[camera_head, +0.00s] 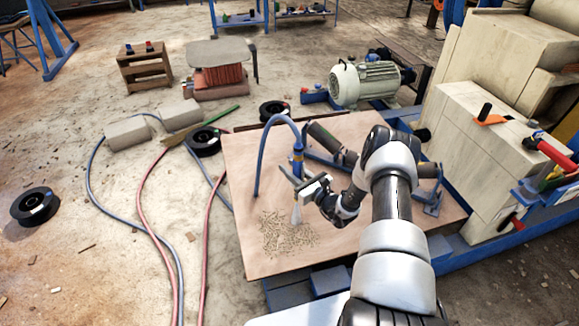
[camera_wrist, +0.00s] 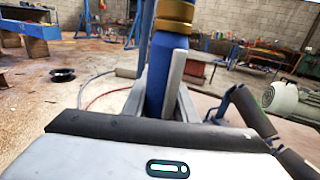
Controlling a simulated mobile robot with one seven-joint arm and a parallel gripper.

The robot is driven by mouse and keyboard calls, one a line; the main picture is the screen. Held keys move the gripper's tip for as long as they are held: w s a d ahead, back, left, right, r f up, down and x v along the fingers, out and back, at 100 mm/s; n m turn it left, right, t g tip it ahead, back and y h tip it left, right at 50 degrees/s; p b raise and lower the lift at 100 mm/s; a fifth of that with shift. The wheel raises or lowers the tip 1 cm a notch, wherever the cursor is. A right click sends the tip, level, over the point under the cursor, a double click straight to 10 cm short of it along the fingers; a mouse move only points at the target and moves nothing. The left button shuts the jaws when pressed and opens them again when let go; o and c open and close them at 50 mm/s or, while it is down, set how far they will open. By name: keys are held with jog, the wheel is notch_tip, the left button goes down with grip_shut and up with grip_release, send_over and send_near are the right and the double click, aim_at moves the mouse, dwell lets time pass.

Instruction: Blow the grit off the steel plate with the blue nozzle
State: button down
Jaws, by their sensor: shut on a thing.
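The steel plate (camera_head: 245,170) is a broad tan sheet on a blue frame in the middle of the head view. A patch of pale grit (camera_head: 285,236) lies spread on its front left part. My gripper (camera_head: 299,183) is shut on the blue nozzle (camera_head: 298,160) and holds it roughly upright above the plate. The nozzle's pale lower end points down at the right part of the grit patch; whether it touches cannot be told. In the wrist view the blue nozzle body (camera_wrist: 159,75), with a brass collar, stands between my gripper's fingers (camera_wrist: 157,97).
A blue hose (camera_head: 262,150) arches from the nozzle down to the plate's left side. Dark rollers (camera_head: 325,138) and blue brackets stand behind my arm on the plate. A large pale machine block (camera_head: 480,150) and a motor (camera_head: 365,83) stand right and behind. Hoses and black reels lie left.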

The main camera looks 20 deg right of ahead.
jog(key=shift+s, duration=3.85)
jog(key=shift+a, duration=5.05)
jog(key=w, duration=0.9)
jog(key=shift+w, duration=0.4)
jog(key=shift+r, duration=0.1)
